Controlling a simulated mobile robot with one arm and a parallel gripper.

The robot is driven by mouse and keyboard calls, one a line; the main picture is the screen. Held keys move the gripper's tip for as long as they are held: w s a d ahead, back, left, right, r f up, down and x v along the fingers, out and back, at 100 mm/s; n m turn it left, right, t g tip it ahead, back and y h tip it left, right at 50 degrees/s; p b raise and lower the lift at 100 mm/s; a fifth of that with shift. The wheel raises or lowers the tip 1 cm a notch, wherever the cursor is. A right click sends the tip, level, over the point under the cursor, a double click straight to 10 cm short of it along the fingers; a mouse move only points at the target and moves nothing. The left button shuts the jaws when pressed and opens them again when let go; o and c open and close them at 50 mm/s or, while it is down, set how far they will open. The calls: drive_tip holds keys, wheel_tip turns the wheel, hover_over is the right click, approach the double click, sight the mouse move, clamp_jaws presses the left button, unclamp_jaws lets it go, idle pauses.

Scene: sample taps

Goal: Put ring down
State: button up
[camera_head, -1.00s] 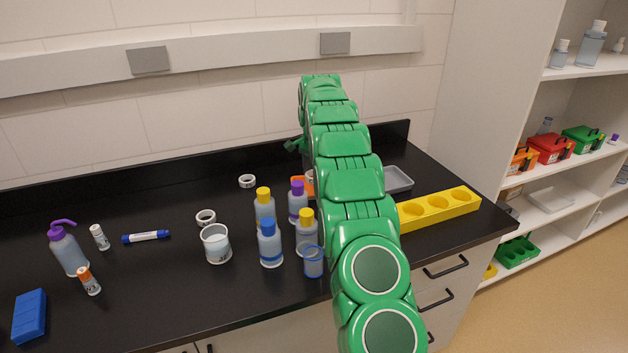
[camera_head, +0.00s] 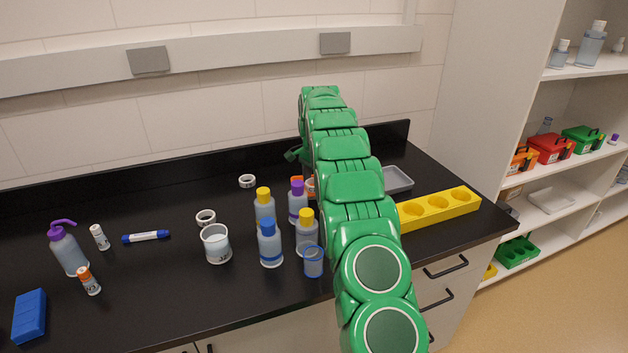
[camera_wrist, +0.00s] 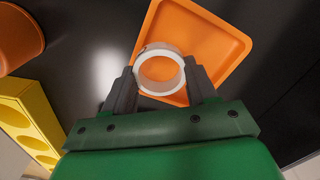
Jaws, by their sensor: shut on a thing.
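In the wrist view my gripper (camera_wrist: 160,70) is shut on a white ring (camera_wrist: 161,91), one dark finger on each side of it. The ring is seen with its opening facing the camera, over a square orange tray (camera_wrist: 214,50). I cannot tell whether the ring touches the tray. In the head view my green arm reaches to the back of the black bench and hides most of the gripper and tray.
Two other white rings (camera_head: 247,181) (camera_head: 206,217) lie on the bench. Bottles (camera_head: 269,243) and a beaker (camera_head: 217,244) stand left of my arm. A yellow rack (camera_head: 440,208) and grey tray (camera_head: 398,180) are to the right. An orange round container (camera_wrist: 18,38) shows in the wrist view.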

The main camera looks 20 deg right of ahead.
drive_tip(key=shift+f, duration=0.35)
drive_tip(key=o, duration=1)
drive_tip(key=shift+r, duration=0.15)
